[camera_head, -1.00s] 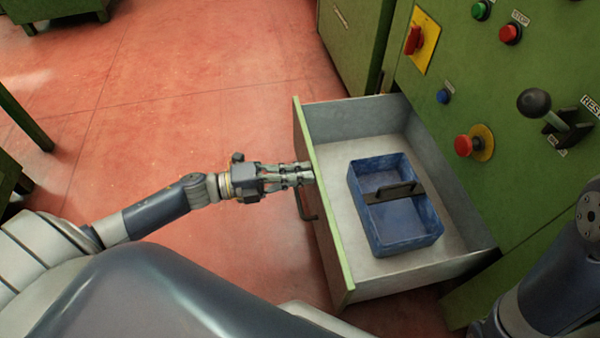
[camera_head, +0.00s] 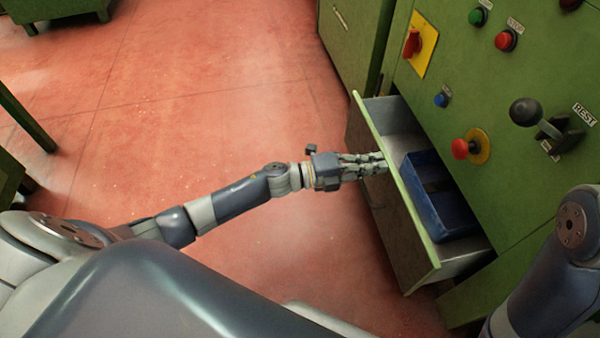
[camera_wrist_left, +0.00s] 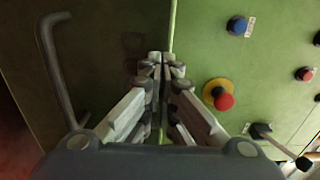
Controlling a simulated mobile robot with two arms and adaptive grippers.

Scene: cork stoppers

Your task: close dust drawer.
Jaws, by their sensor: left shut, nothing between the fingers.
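The dust drawer (camera_head: 402,195) stands partly open from the green machine, with its green-edged front facing my left arm. A blue bin (camera_head: 437,196) sits inside it, its far part hidden under the machine's panel. My left gripper (camera_head: 384,163) is shut and empty, its fingertips at the outer face of the drawer front, near the top edge. In the left wrist view the shut fingers (camera_wrist_left: 162,65) point at the drawer front, with the dark drawer handle (camera_wrist_left: 52,70) to their left, not gripped. My right gripper is out of view.
The green machine panel (camera_head: 480,90) carries a red mushroom button (camera_head: 460,149) on yellow, a black-knobbed lever (camera_head: 524,111), a red switch (camera_head: 412,43) and smaller buttons. My right arm is at the lower right. The red floor (camera_head: 220,90) left of the drawer is clear.

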